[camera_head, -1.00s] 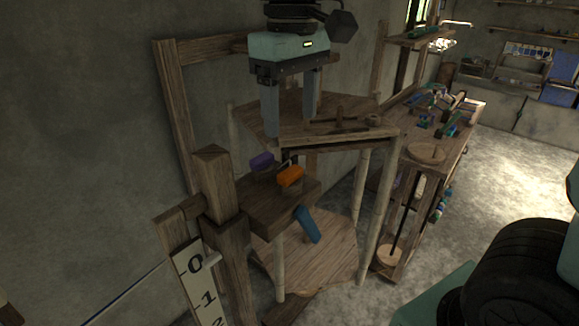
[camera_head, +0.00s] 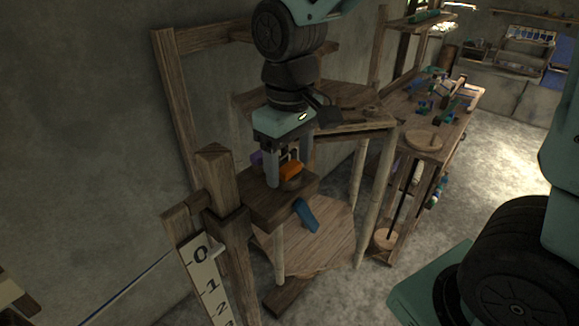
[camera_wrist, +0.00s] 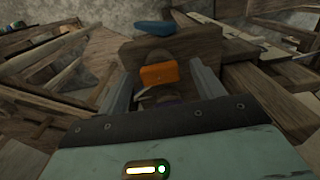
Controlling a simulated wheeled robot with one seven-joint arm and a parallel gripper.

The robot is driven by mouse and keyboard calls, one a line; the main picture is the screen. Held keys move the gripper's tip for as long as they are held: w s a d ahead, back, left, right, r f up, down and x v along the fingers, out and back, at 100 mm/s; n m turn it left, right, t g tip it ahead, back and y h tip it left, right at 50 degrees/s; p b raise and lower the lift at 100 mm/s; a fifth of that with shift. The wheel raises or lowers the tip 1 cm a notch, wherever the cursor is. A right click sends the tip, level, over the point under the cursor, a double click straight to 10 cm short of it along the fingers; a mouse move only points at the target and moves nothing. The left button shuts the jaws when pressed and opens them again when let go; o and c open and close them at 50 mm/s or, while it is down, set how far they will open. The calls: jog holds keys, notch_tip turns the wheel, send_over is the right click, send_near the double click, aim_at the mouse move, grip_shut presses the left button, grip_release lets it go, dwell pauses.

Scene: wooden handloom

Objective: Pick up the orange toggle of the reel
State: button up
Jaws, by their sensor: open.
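The orange toggle (camera_head: 291,169) stands on top of a dark wooden block (camera_head: 262,206) fixed to the loom post. In the wrist view the orange toggle (camera_wrist: 159,74) lies between my gripper's two fingers, toward their tips. My gripper (camera_head: 287,182) points down over the block, open, with a finger on either side of the toggle. The wrist view shows the gripper fingers (camera_wrist: 163,80) apart and a gap beside the toggle. A purple toggle (camera_head: 257,158) is partly hidden behind the left finger. A blue toggle (camera_head: 306,214) hangs at the block's front side.
A wooden post (camera_head: 220,185) rises at the left of the block, with a numbered white scale (camera_head: 205,275) below. A wooden shelf (camera_head: 352,127) lies close behind the gripper. Open floor lies right of the loom.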

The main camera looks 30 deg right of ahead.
aim_at(290, 166)
jog(key=c, duration=1)
jog(key=shift+c, duration=0.2)
jog(key=shift+r, duration=0.1)
notch_tip(290, 166, up, 10)
jog(key=b, duration=0.2)
